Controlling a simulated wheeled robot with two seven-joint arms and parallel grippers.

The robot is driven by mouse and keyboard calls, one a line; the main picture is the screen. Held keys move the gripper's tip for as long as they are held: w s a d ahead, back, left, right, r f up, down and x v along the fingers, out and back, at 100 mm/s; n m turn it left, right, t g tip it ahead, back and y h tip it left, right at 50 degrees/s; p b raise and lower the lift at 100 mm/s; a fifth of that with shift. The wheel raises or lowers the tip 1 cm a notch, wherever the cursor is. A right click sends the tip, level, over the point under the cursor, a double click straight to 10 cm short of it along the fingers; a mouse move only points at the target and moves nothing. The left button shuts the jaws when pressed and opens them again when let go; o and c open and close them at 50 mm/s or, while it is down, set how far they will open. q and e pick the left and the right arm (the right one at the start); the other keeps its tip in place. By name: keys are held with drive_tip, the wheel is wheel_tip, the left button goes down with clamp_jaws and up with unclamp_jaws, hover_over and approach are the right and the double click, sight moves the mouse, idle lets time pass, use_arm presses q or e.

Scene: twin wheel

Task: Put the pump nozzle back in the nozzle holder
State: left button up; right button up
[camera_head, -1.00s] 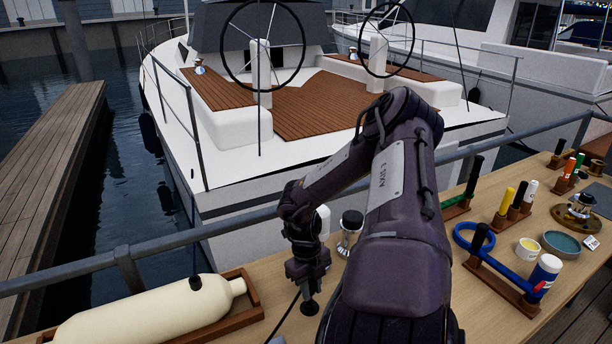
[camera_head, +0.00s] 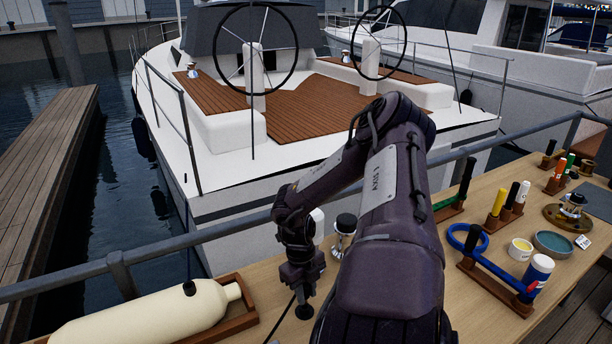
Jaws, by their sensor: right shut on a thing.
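My right gripper (camera_head: 304,296) is low over the table, right of the fender, pointing down. It is shut on a small dark piece with a round black end (camera_head: 305,312), which I take to be the pump nozzle. A thin black hose (camera_head: 285,318) runs from beside it to the lower left. The fingers are small and dark, so the grip is hard to make out. I cannot tell whether the nozzle touches the table. I cannot pick out the nozzle holder; my right arm hides part of the table. My left gripper is out of view.
A cream fender (camera_head: 140,318) with a black valve lies in a wooden tray (camera_head: 241,318) at left. A metal cylinder with a black top (camera_head: 345,226) stands behind my arm. Racked tools, a blue ring (camera_head: 452,235) and tubs (camera_head: 555,243) fill the right. A rail (camera_head: 190,240) runs behind.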

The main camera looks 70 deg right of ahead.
drive_tip(key=shift+f+b, duration=1.45)
drive_tip(key=shift+f, duration=0.3)
drive_tip(key=o, duration=1.1)
drive_tip(key=shift+c, duration=0.2)
drive_tip(key=r, duration=0.5)
drive_tip(key=w+r, duration=0.1)
drive_tip(key=r, duration=0.1)
drive_tip(key=shift+d+r+b, duration=0.25)
drive_tip(key=shift+r+b, duration=0.1)
drive_tip(key=shift+b, duration=0.05)
